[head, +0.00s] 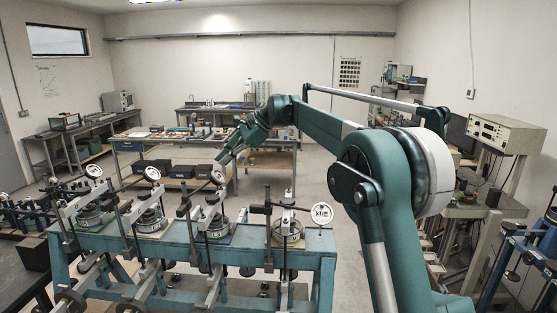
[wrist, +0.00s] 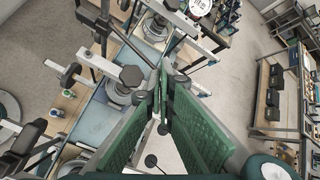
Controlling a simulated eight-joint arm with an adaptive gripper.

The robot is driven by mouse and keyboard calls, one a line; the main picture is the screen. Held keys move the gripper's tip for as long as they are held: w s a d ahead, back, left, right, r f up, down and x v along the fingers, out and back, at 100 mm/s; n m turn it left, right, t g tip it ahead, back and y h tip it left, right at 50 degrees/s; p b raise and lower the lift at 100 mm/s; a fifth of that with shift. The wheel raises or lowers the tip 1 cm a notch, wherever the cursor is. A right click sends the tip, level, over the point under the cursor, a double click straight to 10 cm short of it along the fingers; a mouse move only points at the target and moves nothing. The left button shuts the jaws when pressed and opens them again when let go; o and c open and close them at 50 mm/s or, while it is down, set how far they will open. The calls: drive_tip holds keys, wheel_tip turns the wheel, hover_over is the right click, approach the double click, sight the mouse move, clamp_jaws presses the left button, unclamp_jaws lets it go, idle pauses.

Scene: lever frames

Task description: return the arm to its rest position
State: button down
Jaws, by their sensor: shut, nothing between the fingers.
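My arm reaches out from the right of the head view, and its end hangs in the air above and behind the teal bench (head: 180,252). My gripper (head: 220,160) is shut and empty, angled down to the left. In the wrist view my gripper (wrist: 165,88) shows two green ribbed fingers converging at their tips. The lever frames stand in a row on the bench, with round dials, dark posts and pale levers. One dial (head: 218,174) appears just below my fingertips in the head view; I cannot tell the gap.
A work table (head: 270,160) with black boxes (head: 187,171) on its lower shelf stands behind the bench. An instrument box (head: 507,134) sits on a stand at the right. A blue frame (head: 525,250) stands at the far right. Open floor (head: 318,190) lies behind the bench.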

drive_tip(key=s+d+r+n+t+h, duration=0.1)
drive_tip(key=s+d+n+t+h, duration=0.15)
drive_tip(key=s+d, duration=1.05)
drive_tip(key=s+d+r+n+t+h, duration=0.1)
drive_tip(key=s+d+n+t, duration=0.15)
drive_tip(key=s+d, duration=1.05)
drive_tip(key=s+d+f+n+h, duration=0.2)
drive_tip(key=s+d+f, duration=0.2)
drive_tip(key=s+d, duration=0.6)
drive_tip(key=s+d+f+n+t+h, duration=0.1)
drive_tip(key=s+d+f+n+h, duration=0.1)
drive_tip(key=s+d+f, duration=0.7)
drive_tip(key=s+d+f+n+t+h, duration=0.1)
drive_tip(key=s+d+f+n+h, duration=0.15)
drive_tip(key=s+d+f, duration=0.75)
drive_tip(key=s+a+f+y+b, duration=0.1)
drive_tip(key=a+f+b, duration=0.2)
drive_tip(key=f+b, duration=0.9)
drive_tip(key=shift+s+f+b, duration=0.2)
drive_tip(key=shift+b, duration=1.05)
drive_tip(key=c, duration=3.2)
unclamp_jaws()
drive_tip(key=shift+a, duration=0.1)
drive_tip(key=shift+c, duration=0.2)
